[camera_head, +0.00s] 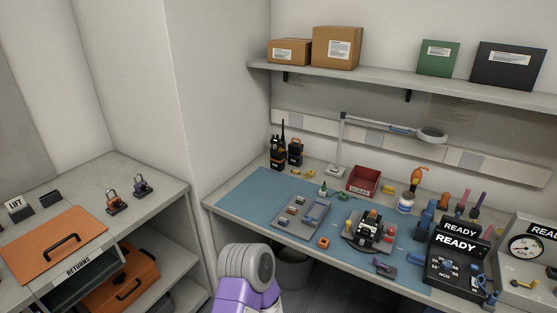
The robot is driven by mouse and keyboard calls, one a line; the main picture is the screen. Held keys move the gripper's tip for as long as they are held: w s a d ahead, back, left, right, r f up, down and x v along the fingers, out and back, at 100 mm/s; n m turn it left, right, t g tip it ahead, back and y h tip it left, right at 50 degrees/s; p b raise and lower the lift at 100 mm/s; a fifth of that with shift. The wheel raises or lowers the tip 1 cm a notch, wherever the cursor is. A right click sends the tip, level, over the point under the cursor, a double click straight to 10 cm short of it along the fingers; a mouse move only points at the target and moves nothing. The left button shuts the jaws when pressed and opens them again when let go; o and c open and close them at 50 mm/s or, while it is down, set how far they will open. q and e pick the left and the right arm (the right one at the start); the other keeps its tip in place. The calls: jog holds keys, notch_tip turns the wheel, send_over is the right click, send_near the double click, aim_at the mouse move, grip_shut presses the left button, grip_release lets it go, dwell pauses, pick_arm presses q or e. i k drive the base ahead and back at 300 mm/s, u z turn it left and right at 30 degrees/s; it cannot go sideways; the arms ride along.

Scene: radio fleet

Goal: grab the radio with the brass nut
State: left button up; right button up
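Two dark handheld radios stand at the back left corner of the workbench. The left radio (277,156) is black with a tall antenna and a yellowish patch low on it. The right radio (295,153) is dark with orange at its top. They are too small in view to tell which has a brass nut. A dark device with pale and orange parts (369,228) sits on the mat; I cannot tell what it is. A purple and grey part of my arm shows at the bottom middle. Neither gripper's fingers show.
A blue mat (245,192) covers the bench, with a grey parts tray (292,222) on it. A red scrap bin (364,180), a lamp (337,170) and a READY box (453,262) stand around it. A left counter (165,190) holds padlocks. A shelf (385,75) hangs above.

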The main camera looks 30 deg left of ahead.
aim_at(277, 158)
jog(key=z, duration=0.25)
jog(key=i, duration=0.2)
jog(key=u, duration=1.25)
